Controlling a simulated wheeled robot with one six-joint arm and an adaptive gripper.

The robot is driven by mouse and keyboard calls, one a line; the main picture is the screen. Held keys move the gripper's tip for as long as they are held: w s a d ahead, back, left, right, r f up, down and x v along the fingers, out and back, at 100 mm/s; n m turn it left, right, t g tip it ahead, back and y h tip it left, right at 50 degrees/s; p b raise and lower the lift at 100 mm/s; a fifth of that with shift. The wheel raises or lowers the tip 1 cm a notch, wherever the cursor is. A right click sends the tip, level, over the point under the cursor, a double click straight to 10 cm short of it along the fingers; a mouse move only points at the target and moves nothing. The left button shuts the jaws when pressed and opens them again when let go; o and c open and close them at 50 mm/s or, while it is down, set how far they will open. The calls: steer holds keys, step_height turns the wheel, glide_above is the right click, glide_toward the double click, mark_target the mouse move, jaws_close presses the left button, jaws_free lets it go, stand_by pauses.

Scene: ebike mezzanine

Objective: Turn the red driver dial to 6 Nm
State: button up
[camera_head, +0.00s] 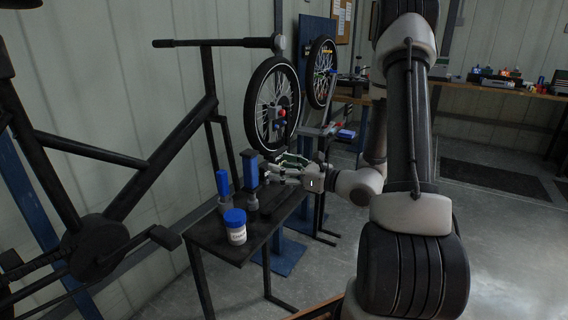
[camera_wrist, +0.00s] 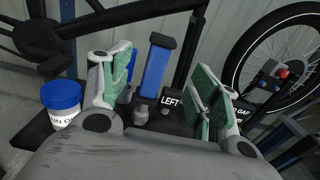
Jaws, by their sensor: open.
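I cannot make out a red driver or its dial scale. Two blue-handled upright tools stand on the small black table (camera_head: 222,241): a shorter one (camera_head: 222,184) and a taller one (camera_head: 250,168). In the wrist view the taller blue handle (camera_wrist: 155,73) shows between my fingers, above a black "LEFT" label (camera_wrist: 171,101). The shorter one is mostly hidden behind my left finger. My gripper (camera_head: 284,165) is open and empty beside the taller tool. Its green-padded fingers stand wide apart in the wrist view (camera_wrist: 162,75). I cannot tell whether it touches anything.
A blue-lidded white jar (camera_head: 236,228) stands at the table's front. A small red and blue part (camera_head: 281,117) sits by a spoked wheel (camera_head: 262,125); it also shows in the wrist view (camera_wrist: 282,73). A dark bike frame (camera_head: 140,165) fills the left. Open floor lies right.

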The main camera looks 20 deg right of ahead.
steer(key=s+a+r+n+g+y, duration=0.4)
steer(key=s+a+r+n+g, duration=0.1)
steer(key=s+a+n+g, duration=0.55)
steer(key=s+d+n+g+h, duration=0.1)
steer(key=s+n+g+h, duration=0.2)
steer(key=s+n, duration=0.55)
steer(key=s+d+r+n+t+h, duration=0.1)
steer(key=s+d+r+n+h, duration=0.2)
steer(key=d, duration=0.4)
steer(key=s+d+r+n+t+h, duration=0.2)
steer(key=d+r+n+h, duration=0.3)
steer(key=d+h, duration=0.3)
steer(key=shift+s+n+h, duration=0.3)
steer(key=shift+s+n, duration=0.5)
steer(key=shift+n, duration=0.1)
